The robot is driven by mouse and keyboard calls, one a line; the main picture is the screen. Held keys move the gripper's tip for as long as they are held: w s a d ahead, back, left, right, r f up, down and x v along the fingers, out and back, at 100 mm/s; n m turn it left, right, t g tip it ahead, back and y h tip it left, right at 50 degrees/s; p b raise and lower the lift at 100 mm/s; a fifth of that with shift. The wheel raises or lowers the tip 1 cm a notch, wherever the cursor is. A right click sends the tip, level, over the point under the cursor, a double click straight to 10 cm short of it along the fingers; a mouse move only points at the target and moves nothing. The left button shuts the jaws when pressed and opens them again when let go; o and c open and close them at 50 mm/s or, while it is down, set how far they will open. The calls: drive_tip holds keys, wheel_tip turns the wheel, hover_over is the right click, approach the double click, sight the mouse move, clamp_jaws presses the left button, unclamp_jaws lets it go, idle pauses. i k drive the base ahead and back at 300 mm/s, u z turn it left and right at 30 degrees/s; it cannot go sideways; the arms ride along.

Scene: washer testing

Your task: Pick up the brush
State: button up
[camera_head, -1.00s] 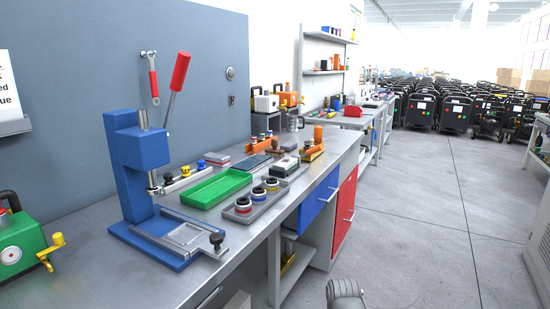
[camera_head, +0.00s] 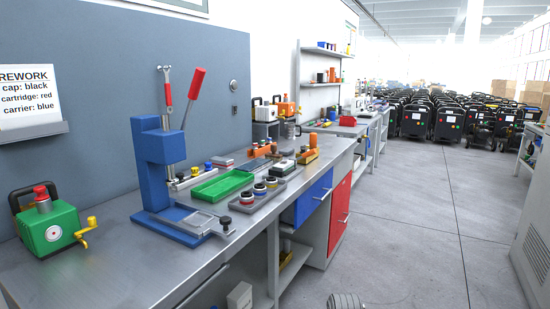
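I cannot make out a brush for certain in the head view. A cluster of small items stands on the workbench (camera_head: 130,262), behind and right of a green tray (camera_head: 222,186). It includes a dark-topped white block (camera_head: 283,166) and a small brown item (camera_head: 275,153), both too small to identify. My gripper is not in view. Only a grey rounded part of what seems to be my arm shows at the bottom edge, apart from the bench.
A blue press (camera_head: 152,172) with a raised red-handled lever stands on the bench. A grey tray (camera_head: 240,206) holds round parts. A green cranked device (camera_head: 50,230) is at left, below a rework sign (camera_head: 30,95). The floor (camera_head: 400,220) right of the bench is clear.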

sight(277, 157)
drive_tip(key=z, duration=1.45)
drive_tip(key=i, duration=1.2)
drive_tip(key=u, duration=1.15)
